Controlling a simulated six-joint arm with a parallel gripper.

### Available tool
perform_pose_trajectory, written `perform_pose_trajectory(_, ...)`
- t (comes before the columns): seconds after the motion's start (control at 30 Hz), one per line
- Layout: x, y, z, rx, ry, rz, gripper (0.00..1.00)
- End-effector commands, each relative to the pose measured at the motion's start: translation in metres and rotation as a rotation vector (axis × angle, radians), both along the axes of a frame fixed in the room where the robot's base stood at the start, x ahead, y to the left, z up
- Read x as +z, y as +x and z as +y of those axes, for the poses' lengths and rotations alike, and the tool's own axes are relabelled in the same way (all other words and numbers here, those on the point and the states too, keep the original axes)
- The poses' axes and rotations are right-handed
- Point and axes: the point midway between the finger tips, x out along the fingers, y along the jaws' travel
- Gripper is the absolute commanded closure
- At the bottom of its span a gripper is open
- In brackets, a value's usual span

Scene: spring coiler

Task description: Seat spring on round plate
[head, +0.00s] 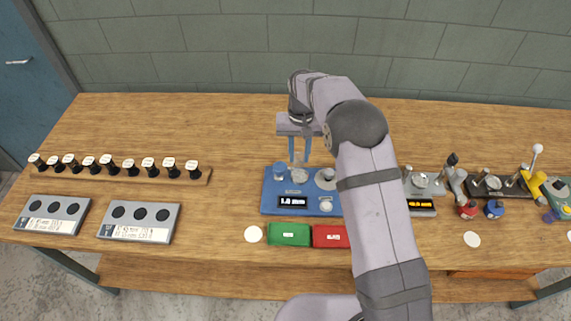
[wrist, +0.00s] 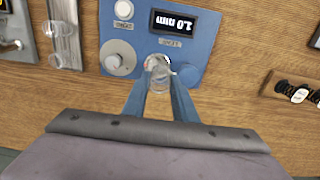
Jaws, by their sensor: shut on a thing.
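My gripper (head: 299,162) points straight down over the blue device (head: 270,203), above its round pale plate (head: 299,177). In the wrist view my gripper (wrist: 160,75) has its two blue fingers close together, shut on a small, pale, wire-like spring (wrist: 159,83). The spring is over the plate, which is mostly hidden behind it. I cannot tell whether the spring touches the plate. The device has a lit display (wrist: 172,22) reading 1.0 mm.
A grey knob (wrist: 118,57) stands on one side of the plate and a blue round post (head: 279,169) on the other. Green (head: 289,234) and red (head: 331,236) trays lie in front. A rack (head: 120,174) and two holed blocks (head: 140,222) are left. Other devices stand right.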

Motion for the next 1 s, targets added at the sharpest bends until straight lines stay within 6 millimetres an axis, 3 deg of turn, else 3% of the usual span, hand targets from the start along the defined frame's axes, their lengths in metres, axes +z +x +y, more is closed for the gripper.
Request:
perform_pose_trajectory(0.47, -0.005, 0.006, -0.006, -0.018, 0.002, -0.007, 0.87)
perform_pose_trajectory(1.0, -0.046, 0.006, -0.006, -0.017, 0.002, -0.007, 0.87)
